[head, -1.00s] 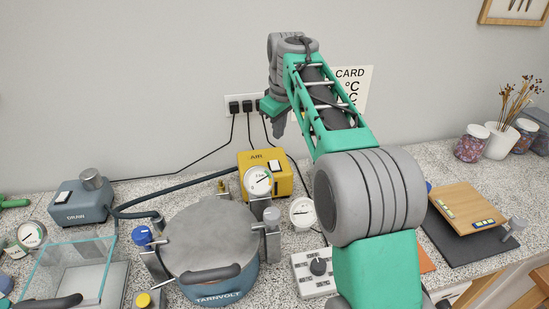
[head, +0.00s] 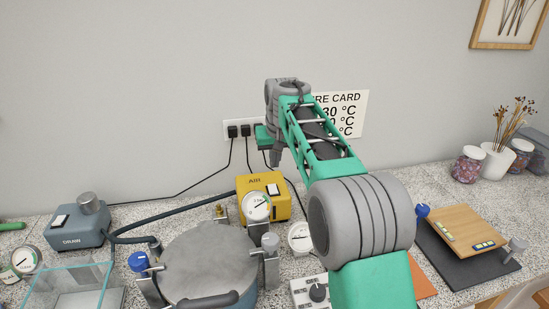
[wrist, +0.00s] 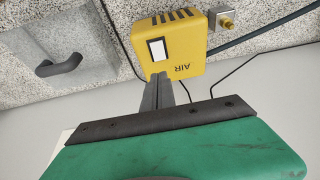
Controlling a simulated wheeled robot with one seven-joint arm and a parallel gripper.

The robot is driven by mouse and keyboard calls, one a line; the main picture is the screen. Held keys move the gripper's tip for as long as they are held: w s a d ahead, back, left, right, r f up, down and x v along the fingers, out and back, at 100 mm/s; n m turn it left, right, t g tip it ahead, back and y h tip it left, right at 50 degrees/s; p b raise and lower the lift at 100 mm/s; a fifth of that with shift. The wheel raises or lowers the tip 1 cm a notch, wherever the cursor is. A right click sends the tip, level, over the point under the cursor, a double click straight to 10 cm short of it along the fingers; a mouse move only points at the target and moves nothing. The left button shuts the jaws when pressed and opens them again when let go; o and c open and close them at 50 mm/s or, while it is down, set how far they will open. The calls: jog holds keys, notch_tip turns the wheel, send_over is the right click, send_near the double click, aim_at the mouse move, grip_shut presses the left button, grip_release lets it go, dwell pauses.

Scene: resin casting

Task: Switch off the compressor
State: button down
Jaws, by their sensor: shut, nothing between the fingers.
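The compressor is a yellow box marked AIR (head: 263,197) on the counter by the wall. A white rocker switch (head: 272,189) in a dark frame sits on its top. My gripper (head: 276,163) is shut and empty, pointing down just above the back of the box in the head view. In the wrist view the yellow box (wrist: 182,42) and its white rocker (wrist: 157,50) show clearly. There the shut fingertips (wrist: 158,77) overlap the box's edge, close to the rocker. I cannot tell whether they touch the box.
A lidded pressure pot (head: 207,262) with clamps stands in front of the compressor. A blue-grey box marked DRAW (head: 78,228), with its own white rocker, is at the left. Black cords run to the wall sockets (head: 240,130).

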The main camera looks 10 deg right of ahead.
aim_at(272, 185)
jog(key=x, duration=0.2)
jog(key=p+x, duration=0.1)
jog(key=x, duration=0.5)
jog(key=shift+s+f, duration=0.2)
jog(key=shift+f, duration=0.05)
jog(key=shift+w+f, duration=0.1)
jog(key=shift+f, duration=0.5)
